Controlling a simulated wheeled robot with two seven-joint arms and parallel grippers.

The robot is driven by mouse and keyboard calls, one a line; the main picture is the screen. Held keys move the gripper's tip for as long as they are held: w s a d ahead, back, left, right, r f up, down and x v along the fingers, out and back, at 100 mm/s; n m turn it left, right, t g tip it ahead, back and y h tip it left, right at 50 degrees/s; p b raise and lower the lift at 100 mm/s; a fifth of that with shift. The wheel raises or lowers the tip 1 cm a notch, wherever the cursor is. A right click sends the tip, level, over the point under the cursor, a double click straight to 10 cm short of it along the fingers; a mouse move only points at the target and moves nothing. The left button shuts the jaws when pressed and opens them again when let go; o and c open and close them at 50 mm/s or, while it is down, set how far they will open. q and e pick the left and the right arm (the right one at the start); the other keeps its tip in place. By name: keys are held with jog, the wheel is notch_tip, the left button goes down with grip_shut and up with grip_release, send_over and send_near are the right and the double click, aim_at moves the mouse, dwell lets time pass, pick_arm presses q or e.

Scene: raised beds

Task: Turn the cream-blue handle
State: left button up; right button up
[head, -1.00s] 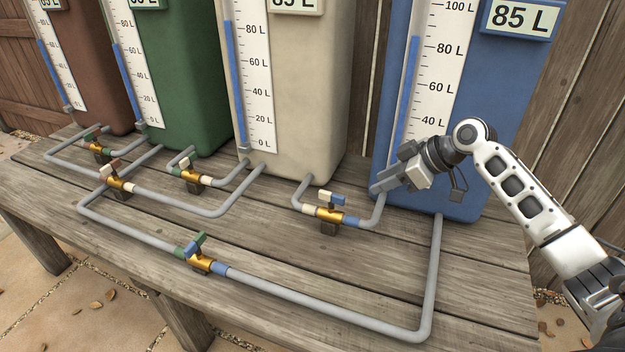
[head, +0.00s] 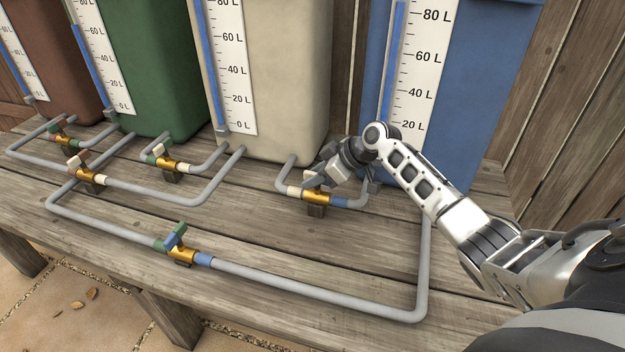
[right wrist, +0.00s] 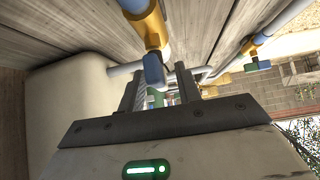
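The cream-blue valve is a brass body (head: 316,196) on a grey pipe in front of the cream tank, with a cream collar on its left and a blue one on its right. Its handle is mostly hidden behind my right gripper (head: 326,177) in the head view; a cream part shows. In the right wrist view the handle's blue end (right wrist: 154,70) hangs from the brass body, near the gap between my fingers (right wrist: 160,88). The fingers stand apart; I cannot tell whether they touch the handle. My left gripper is not in view.
The cream tank (head: 285,80) and blue tank (head: 470,80) stand close behind. A green-blue valve (head: 181,252) sits on the front pipe (head: 310,292). Other valves (head: 165,163) are to the left. Bare planks lie between the pipes.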

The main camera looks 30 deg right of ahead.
jog(key=shift+w+a+f, duration=0.25)
jog(key=shift+w+f, duration=0.1)
jog(key=shift+f, duration=0.05)
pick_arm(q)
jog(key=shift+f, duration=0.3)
pick_arm(e)
grip_shut()
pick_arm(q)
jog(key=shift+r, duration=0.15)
